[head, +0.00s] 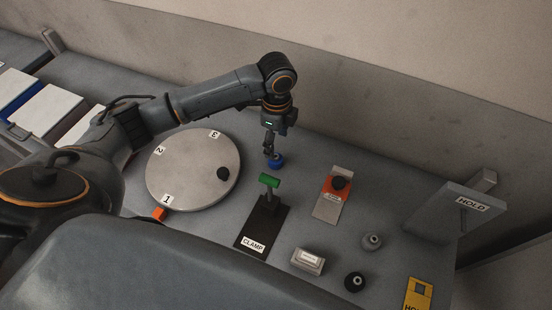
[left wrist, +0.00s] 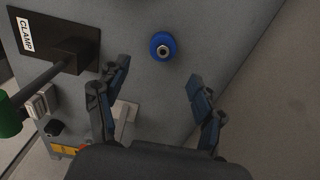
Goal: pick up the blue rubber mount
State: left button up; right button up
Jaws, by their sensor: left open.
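The blue rubber mount (head: 277,160) stands on the grey bench, behind the clamp's green handle. In the left wrist view it is a blue round piece with a metal centre (left wrist: 163,46), with bare bench around it. My left gripper (head: 270,152) is just above and beside the mount in the head view. In the left wrist view its two fingers (left wrist: 158,75) are spread with nothing between them, and the mount lies beyond the fingertips. Whether a finger touches the mount cannot be told from the head view. My right gripper is not in view.
The clamp (head: 262,225) with its green handle (head: 269,180) stands close in front of the mount. A round numbered turntable (head: 190,185) is to the left. An orange-and-grey fixture (head: 333,195), grey mount (head: 372,241) and black mount (head: 355,281) are to the right.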

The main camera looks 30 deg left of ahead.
aim_at(277, 158)
pick_arm(q)
notch_tip(277, 158, down, 3)
jog(key=shift+f, duration=0.1)
jog(key=f, duration=0.1)
jog(key=f+p, duration=0.1)
jog(key=f, duration=0.1)
jog(key=f+p, duration=0.1)
jog(key=shift+w+a+f, duration=0.1)
jog(key=shift+a+f, duration=0.15)
jog(key=shift+f, duration=0.45)
jog(key=c, duration=1.2)
